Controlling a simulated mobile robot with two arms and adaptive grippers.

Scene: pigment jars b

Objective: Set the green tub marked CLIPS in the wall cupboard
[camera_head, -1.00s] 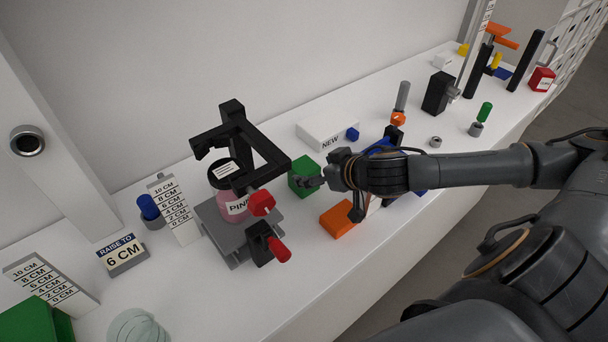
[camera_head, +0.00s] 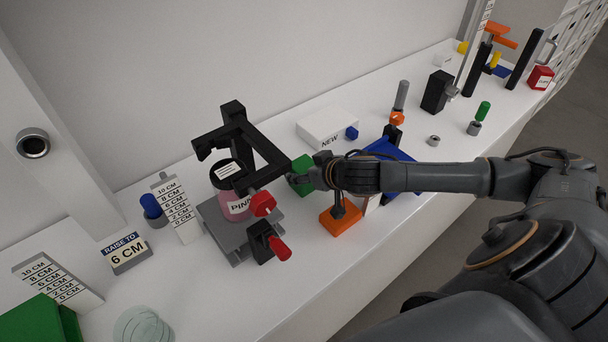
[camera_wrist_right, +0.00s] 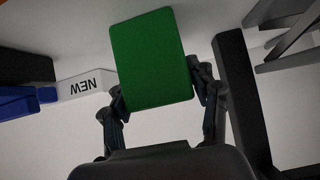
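A plain green block-shaped tub (camera_head: 300,172) stands on the white counter, right of the black frame; no CLIPS marking shows on its visible faces. It fills the upper middle of the right wrist view (camera_wrist_right: 152,58). My right gripper (camera_head: 306,180) is at the tub. In the wrist view its spread fingers (camera_wrist_right: 158,92) lie on either side of the tub's near end, very close to its sides; firm contact cannot be made out. My left gripper is out of view. I cannot clearly identify the wall cupboard.
A black frame (camera_head: 236,140) and a pink jar (camera_head: 232,203) on a grey stand are close left of the tub. A white NEW box (camera_head: 325,127) is behind, an orange block (camera_head: 341,220) in front. Another green box (camera_head: 40,322) is cut off bottom left. Bare counter (camera_head: 330,262) lies in front.

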